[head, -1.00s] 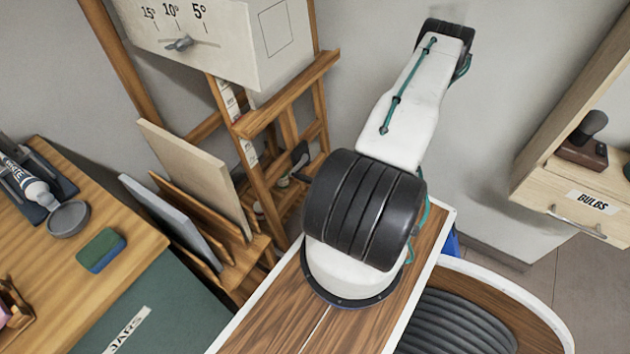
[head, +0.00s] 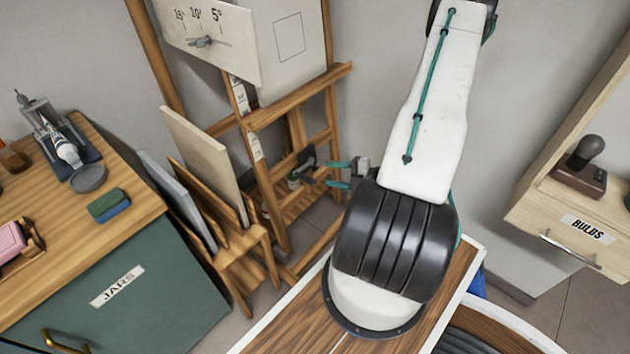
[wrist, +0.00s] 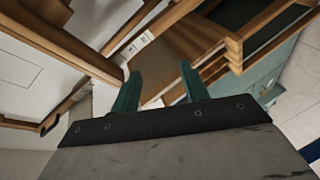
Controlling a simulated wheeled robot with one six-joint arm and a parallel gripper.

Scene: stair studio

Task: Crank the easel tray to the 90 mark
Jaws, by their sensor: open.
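The wooden easel (head: 277,160) stands against the wall left of my arm, with its tray ledge (head: 300,95) under a pale panel. A light scale strip (head: 255,147) runs down its post; its marks are too small to read. A dark crank-like handle (head: 306,159) shows low on the easel. My gripper (head: 331,174) is open and empty just right of this handle, apart from it as far as I can tell. In the wrist view, my two teal fingers (wrist: 160,88) are spread, with wooden bars and the scale strip (wrist: 133,46) beyond them.
A rack of boards (head: 215,175) stands left of the easel. A green cabinet (head: 150,290) with a wooden top fills the left. A BULBS drawer unit (head: 570,215) is at the right. Bare wall lies right of my arm.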

